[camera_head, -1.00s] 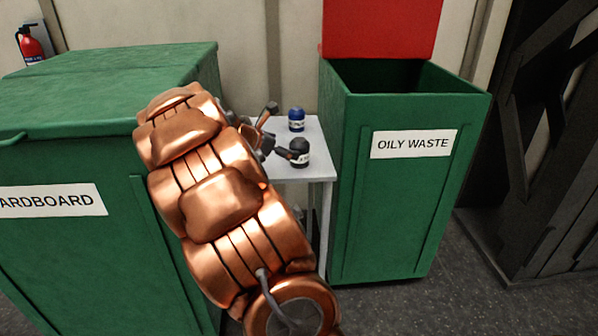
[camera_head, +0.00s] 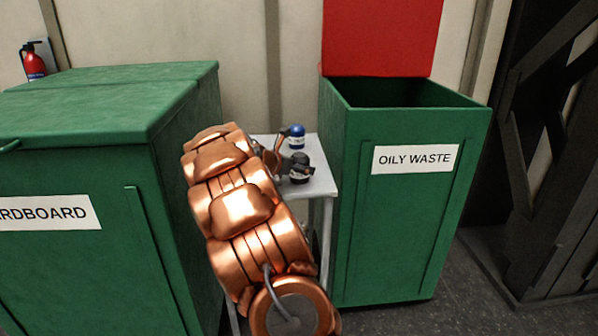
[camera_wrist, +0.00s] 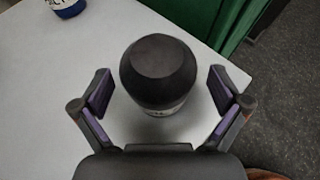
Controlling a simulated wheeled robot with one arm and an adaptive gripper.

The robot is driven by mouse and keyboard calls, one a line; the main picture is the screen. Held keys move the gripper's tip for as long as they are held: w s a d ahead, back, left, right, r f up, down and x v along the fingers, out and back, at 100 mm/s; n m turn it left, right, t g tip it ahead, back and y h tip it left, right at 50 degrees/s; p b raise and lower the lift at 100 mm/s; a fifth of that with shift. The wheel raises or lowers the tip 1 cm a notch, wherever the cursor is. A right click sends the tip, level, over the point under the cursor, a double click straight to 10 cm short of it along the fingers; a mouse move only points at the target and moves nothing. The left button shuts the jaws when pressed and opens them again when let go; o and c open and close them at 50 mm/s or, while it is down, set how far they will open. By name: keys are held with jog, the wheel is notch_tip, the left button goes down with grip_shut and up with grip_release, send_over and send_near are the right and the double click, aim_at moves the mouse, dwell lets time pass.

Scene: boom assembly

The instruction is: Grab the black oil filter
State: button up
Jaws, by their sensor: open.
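The black oil filter (camera_wrist: 158,72) stands upright on the light grey table (camera_wrist: 50,110), with a white label low on its side. In the head view the black oil filter (camera_head: 300,167) is near the table's right edge. My gripper (camera_wrist: 160,92) is open. Its two purple-padded fingers are on either side of the filter, with a gap visible on both sides. In the head view my gripper (camera_head: 290,153) is partly hidden behind my copper arm, with a finger beside the filter.
A blue filter (camera_head: 297,137) stands behind the black one; its base shows in the wrist view (camera_wrist: 66,5). The green oily waste bin (camera_head: 400,220) with its red lid (camera_head: 377,38) raised is close on the right. The closed green cardboard bin (camera_head: 80,260) is on the left.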

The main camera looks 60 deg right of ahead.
jog(key=shift+d+f, duration=0.1)
jog(key=shift+d, duration=0.35)
jog(key=shift+c, duration=0.4)
jog(key=c, duration=1.4)
jog(key=shift+c, duration=0.2)
